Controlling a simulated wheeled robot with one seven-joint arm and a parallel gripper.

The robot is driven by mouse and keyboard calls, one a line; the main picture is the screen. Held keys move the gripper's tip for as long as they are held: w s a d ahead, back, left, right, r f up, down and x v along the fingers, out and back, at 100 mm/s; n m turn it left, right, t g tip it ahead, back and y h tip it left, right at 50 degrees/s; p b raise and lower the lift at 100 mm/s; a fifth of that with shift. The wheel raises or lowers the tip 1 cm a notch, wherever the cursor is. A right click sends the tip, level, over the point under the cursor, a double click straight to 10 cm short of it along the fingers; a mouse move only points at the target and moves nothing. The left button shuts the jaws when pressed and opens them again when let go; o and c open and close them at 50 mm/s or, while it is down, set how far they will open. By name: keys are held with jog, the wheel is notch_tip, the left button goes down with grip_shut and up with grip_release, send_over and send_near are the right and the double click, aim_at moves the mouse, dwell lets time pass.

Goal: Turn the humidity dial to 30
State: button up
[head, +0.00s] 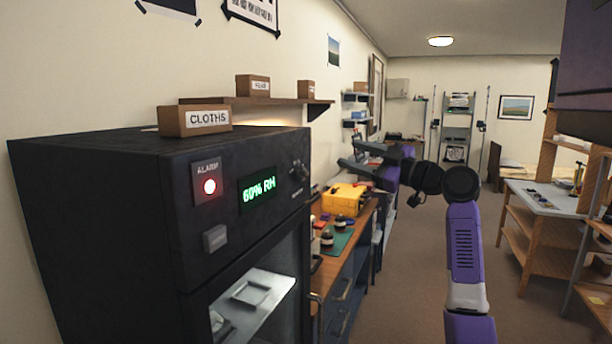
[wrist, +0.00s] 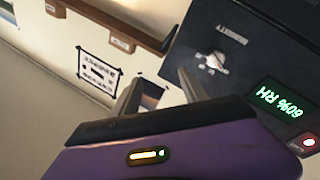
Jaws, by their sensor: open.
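The humidity dial (head: 299,170) is a small knob at the right end of the black cabinet's (head: 100,210) front panel. It also shows in the wrist view (wrist: 213,62), where its pale face is seen beyond my fingers. The green display (head: 258,190) reads 60% RH. My gripper (head: 350,154) is open and empty, in the air to the right of the dial and apart from it. In the wrist view its two fingers (wrist: 160,92) point toward the wall and panel, with the dial off to their right. The dial's exact setting is too small to read.
A red alarm light (head: 209,186) is lit on the panel, above a grey button (head: 215,238). A box labelled CLOTHS (head: 195,120) sits on the cabinet top. A wooden shelf (head: 270,101) juts from the wall above. A yellow case (head: 344,196) stands on the bench behind.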

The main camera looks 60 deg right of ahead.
aim_at(309, 174)
jog(key=a+f+n+g+y, duration=0.1)
jog(key=a+f+n+y, duration=0.3)
jog(key=a+n+y, duration=0.15)
jog(key=shift+n, duration=0.55)
jog(key=w+p, duration=0.1)
jog(key=w, duration=0.2)
jog(key=w+a+p, duration=0.1)
jog(key=w, duration=0.1)
jog(key=w+a+p, duration=0.1)
jog(key=w, duration=0.2)
jog(key=shift+w, duration=0.35)
jog(key=shift+f, duration=0.1)
grip_shut()
